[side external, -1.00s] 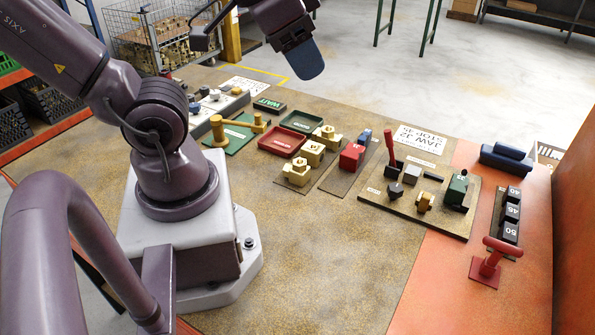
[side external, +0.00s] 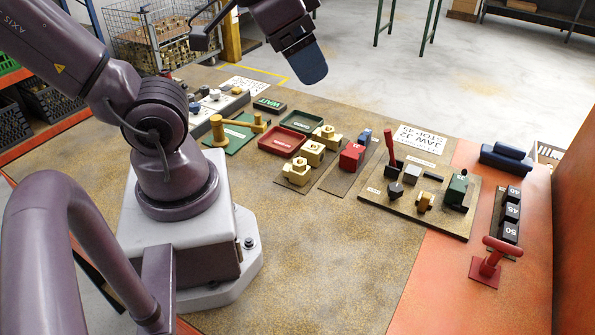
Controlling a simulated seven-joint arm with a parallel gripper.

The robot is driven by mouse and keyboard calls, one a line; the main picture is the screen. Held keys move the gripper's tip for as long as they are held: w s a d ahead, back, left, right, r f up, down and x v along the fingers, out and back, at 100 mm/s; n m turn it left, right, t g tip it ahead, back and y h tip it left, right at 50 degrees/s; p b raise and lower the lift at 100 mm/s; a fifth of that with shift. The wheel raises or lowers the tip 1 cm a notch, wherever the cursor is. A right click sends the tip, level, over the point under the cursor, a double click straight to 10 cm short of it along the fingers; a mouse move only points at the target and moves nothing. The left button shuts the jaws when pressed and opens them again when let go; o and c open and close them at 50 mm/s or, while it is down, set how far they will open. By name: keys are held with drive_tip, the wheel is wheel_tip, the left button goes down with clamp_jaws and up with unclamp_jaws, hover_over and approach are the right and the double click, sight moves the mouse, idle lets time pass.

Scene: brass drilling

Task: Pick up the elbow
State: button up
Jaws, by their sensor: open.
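Several small brass pieces sit on the bench, and I cannot tell for sure which is the elbow. Three blocky brass fittings stand in a row on a dark strip: near (side external: 296,173), middle (side external: 312,153) and far (side external: 326,138). Another small brass piece (side external: 424,202) sits on the tan fixture board (side external: 385,205), beside dark blocks. My gripper (side external: 313,76), with a blue finger showing, hangs high over the far side of the bench, clear of all these pieces. It is open, and nothing shows in it; its second finger is hidden.
A red tray (side external: 282,141) and a green tray (side external: 301,121) lie left of the brass row. A red block (side external: 352,157) and an upright red lever (side external: 389,146) stand to its right. A red handle (side external: 490,262) stands on the orange area. The bench front is clear.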

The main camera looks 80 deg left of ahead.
drive_tip(key=n+g, duration=0.6)
drive_tip(key=n, duration=2.1)
hover_over(297, 160)
wheel_tip(297, 160, down, 20)
drive_tip(key=f, duration=0.7)
drive_tip(key=shift+w+a, duration=0.15)
drive_tip(key=shift+w, duration=0.15)
drive_tip(key=f, duration=0.4)
drive_tip(key=shift+s+d+f, duration=0.2)
drive_tip(key=shift+s, duration=0.2)
drive_tip(key=shift+f, duration=0.55)
drive_tip(key=shift+w, duration=0.1)
clamp_jaws()
